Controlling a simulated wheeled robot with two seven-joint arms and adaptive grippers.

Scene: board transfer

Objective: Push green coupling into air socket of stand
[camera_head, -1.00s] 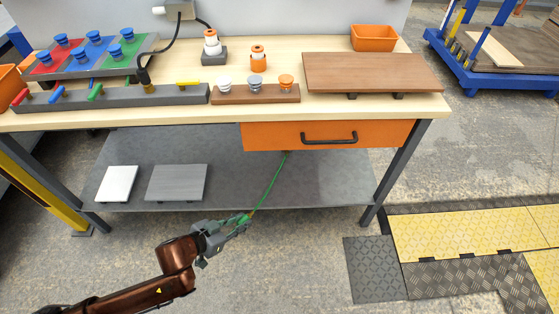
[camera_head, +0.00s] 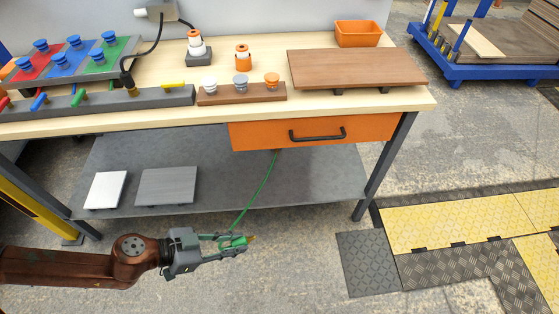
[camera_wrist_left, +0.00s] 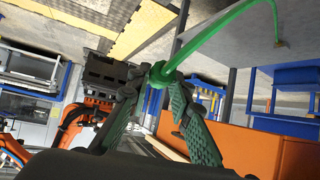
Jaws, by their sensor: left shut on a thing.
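My left gripper (camera_head: 238,246) is shut on the green coupling (camera_head: 233,241) in front of the workbench, out over the floor. A brass-coloured tip points right from the coupling. A green hose (camera_head: 262,188) runs from it up to the underside of the bench near the drawer. In the left wrist view the coupling (camera_wrist_left: 158,76) sits between the green finger pads, and the hose (camera_wrist_left: 215,29) arcs up to the right. A dark block with orange parts (camera_wrist_left: 105,72) shows behind the fingers there; I cannot tell whether it is the stand. No air socket is clearly visible. My right gripper is not seen.
The workbench top (camera_head: 215,115) holds coloured panels, a grey rack, capped parts and a brown board (camera_head: 355,68). An orange drawer (camera_head: 300,132) is shut below. The lower shelf (camera_head: 230,180) carries two plates. Yellow and dark floor mats (camera_head: 440,235) lie right. Floor around the gripper is clear.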

